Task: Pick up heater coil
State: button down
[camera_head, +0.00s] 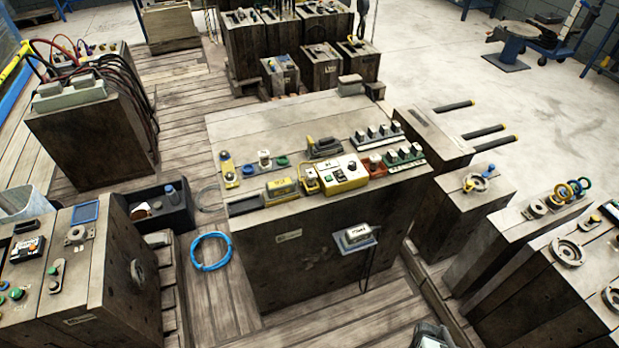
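I cannot tell for certain which thing is the heater coil. A bright blue coiled ring (211,251) lies on the plank floor, left of the large central block. Several blue, yellow and green rings (572,191) stand on a block at the right. A thin grey loop (208,198) lies near the dark bin. No gripper fingers can be made out. A grey and dark part at the bottom edge, right of centre, is cut off, and I cannot tell what it is.
The central block (300,265) carries a yellow control box (342,174) and several small parts. A dark bin (163,212) stands to its left. Blocks crowd both sides. Three dark bars with yellow tips (485,131) jut out at the right. Floor around the blue ring is clear.

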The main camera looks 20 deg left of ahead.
jog(key=c, duration=1.9)
grip_release()
jog(key=o, duration=1.3)
jog(key=shift+c, duration=0.2)
